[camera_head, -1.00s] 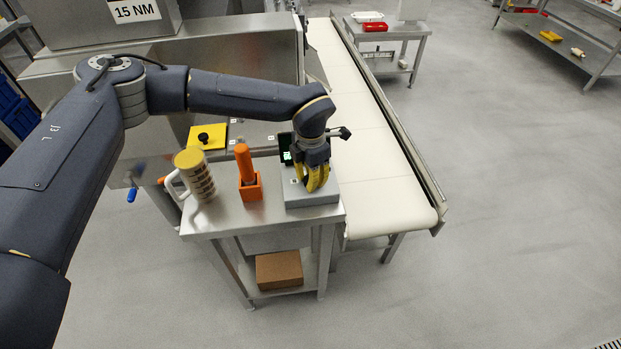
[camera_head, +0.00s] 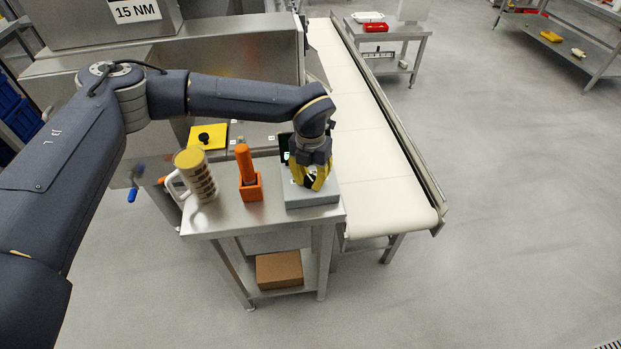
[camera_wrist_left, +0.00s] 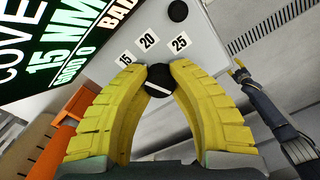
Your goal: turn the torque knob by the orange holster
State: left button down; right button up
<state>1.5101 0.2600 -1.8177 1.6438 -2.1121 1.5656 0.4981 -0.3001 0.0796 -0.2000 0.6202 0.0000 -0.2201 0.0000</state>
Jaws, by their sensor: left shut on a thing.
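The black torque knob (camera_wrist_left: 160,80) has a white line across it and sits among the labels 15, 20 and 25 on a grey box (camera_head: 312,198). My left gripper (camera_head: 312,184) points down over this box. In the left wrist view its yellow fingers (camera_wrist_left: 159,76) are shut on the knob, one on each side. I cannot tell which label the white line marks. The orange holster (camera_head: 251,191) stands left of the box, with an orange handle (camera_head: 244,162) upright in it. The holster also shows in the left wrist view (camera_wrist_left: 62,128).
A lit display (camera_wrist_left: 58,48) reading 15 NM stands at the back left of the box. A striped mug (camera_head: 201,184) stands left of the holster. A conveyor (camera_head: 375,150) runs along the table's right side. A yellow plate (camera_head: 216,131) with a black knob lies behind.

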aim_at(311, 177)
dwell(0.4)
pick_arm(q)
jog(key=c, duration=1.1)
grip_release()
jog(key=shift+o, duration=0.2)
jog(key=shift+r, duration=0.1)
notch_tip(311, 177, up, 12)
jog(key=shift+d, duration=0.1)
